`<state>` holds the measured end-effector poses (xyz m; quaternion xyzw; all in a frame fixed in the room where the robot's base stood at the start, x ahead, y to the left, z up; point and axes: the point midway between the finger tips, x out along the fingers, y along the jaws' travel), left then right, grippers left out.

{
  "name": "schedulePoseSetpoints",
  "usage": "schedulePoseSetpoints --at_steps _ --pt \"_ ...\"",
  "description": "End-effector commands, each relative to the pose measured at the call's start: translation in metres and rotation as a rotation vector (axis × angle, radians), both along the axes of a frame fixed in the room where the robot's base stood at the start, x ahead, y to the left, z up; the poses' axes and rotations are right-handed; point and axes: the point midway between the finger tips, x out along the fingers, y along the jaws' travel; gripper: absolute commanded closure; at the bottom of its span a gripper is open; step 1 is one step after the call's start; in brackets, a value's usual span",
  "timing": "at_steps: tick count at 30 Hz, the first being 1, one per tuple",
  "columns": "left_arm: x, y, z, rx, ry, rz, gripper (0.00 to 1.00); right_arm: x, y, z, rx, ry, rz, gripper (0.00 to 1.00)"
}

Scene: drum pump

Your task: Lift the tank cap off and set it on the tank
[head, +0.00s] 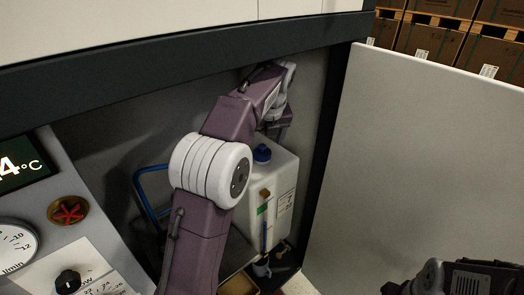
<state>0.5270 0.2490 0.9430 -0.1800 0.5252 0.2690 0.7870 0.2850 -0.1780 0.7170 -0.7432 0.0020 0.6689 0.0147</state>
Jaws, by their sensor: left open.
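The white tank (277,185) stands inside the open cabinet, partly hidden by my left arm. The blue tank cap (262,154) is on top of the tank, near its left side. Whether it sits fully on its opening is too small to tell. My left gripper (273,134) is just above the tank top, close above and right of the cap, and is open. It is small and partly hidden by its own arm, and a gap to the cap is hard to judge. A dark part of my right arm's end (455,278) shows at the bottom right; its fingertips are not visible.
The cabinet door (415,160) stands open at the right. A dark frame beam (170,70) crosses above the opening. A blue tube or handle (146,200) is left of my arm. A control panel (75,240) with a gauge and knobs is at the lower left.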

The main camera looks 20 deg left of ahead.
Motion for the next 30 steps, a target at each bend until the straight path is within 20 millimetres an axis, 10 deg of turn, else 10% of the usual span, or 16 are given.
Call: schedulePoseSetpoints --at_steps 21,28,30 --pt "0.023 0.017 -0.047 0.000 0.000 -0.001 0.25 0.000 0.000 -0.023 0.000 0.000 0.000 0.64" --pt "0.022 0.017 -0.047 -0.001 -0.001 0.000 0.83 0.000 0.000 -0.022 0.000 0.000 0.000 0.64" --pt "0.022 0.017 -0.047 -0.001 -0.001 0.000 0.83 0.000 0.000 -0.022 0.000 0.000 0.000 0.64"
